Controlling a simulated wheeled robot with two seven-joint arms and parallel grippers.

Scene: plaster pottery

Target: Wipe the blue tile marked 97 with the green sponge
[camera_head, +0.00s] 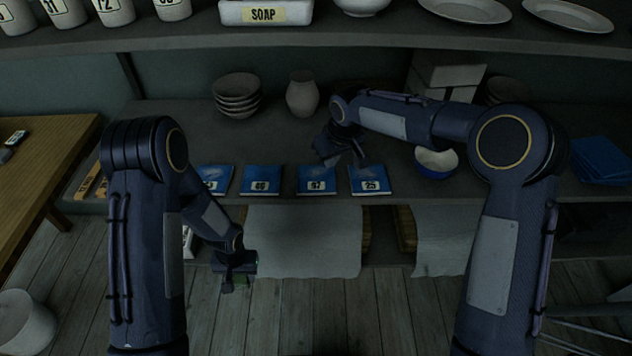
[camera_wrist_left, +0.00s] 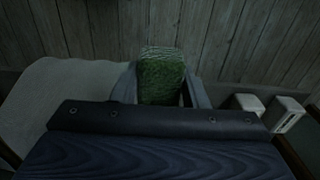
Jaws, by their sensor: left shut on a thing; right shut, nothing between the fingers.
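The blue tile (camera_head: 317,181) whose small label appears to read 97 lies on the shelf, third in a row of blue tiles. The green sponge (camera_wrist_left: 162,75) is clamped between the fingers of my left gripper (camera_wrist_left: 162,92). In the head view, my left gripper (camera_head: 236,279) hangs low in front of the shelf edge, left of and below the tile; only a little of the sponge shows there. My right gripper (camera_head: 346,158) is shut and empty, over the shelf just behind the tiles, close to tile 97 and the tile marked 25 (camera_head: 370,181).
Other blue tiles (camera_head: 261,180) lie left of tile 97. Stacked bowls (camera_head: 236,95) and a vase (camera_head: 302,95) stand behind. A blue-and-white bowl (camera_head: 436,163) is to the right. A pale cloth (camera_head: 304,243) hangs over the shelf's front edge. An upper shelf (camera_head: 350,36) spans above.

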